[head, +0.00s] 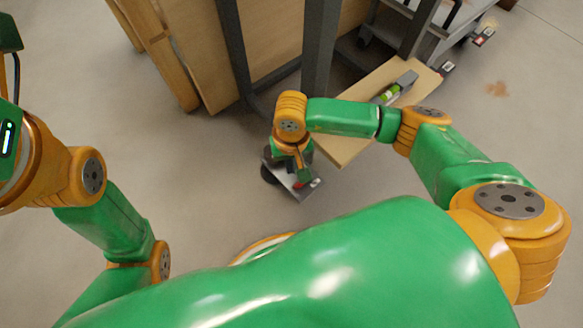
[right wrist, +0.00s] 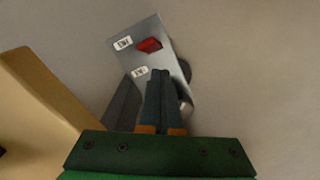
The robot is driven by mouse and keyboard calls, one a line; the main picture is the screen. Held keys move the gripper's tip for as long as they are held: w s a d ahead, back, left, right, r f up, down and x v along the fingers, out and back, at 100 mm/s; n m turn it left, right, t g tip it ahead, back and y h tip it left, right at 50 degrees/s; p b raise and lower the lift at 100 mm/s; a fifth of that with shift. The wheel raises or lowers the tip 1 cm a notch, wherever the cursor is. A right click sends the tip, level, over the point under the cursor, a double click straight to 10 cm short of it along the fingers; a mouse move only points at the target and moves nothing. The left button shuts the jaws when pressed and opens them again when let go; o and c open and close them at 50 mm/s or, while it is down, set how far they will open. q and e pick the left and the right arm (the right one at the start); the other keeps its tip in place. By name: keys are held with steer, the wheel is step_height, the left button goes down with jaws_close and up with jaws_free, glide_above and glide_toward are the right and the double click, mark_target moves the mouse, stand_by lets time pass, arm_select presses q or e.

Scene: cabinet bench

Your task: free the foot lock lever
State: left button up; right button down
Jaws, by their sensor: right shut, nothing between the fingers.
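A red foot lock lever (right wrist: 149,45) sits on a grey metal plate (right wrist: 130,57) with two small white labels, at the upper middle of the right wrist view. Its red also shows small in the head view (head: 299,185), on the plate (head: 308,191) at the cart's foot. My right gripper (right wrist: 160,73) is shut and empty. Its fingertips appear over the plate, just short of the lever in the picture; I cannot tell whether they touch the plate. In the head view my right gripper (head: 303,176) points down at the plate. My left gripper's fingers are not in view.
A dark wheel (head: 269,174) shows beside the plate. Dark upright posts (head: 319,50) and wooden panels (head: 215,50) stand behind. A wooden board (head: 345,150) carrying a level-like tool (head: 390,93) lies right of the plate, under my right arm. The floor left and front is clear.

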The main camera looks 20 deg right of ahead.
step_height(320, 180, up, 7)
steer(key=p, duration=0.5)
steer(key=shift+w+r, duration=0.15)
steer(key=shift+r, duration=0.05)
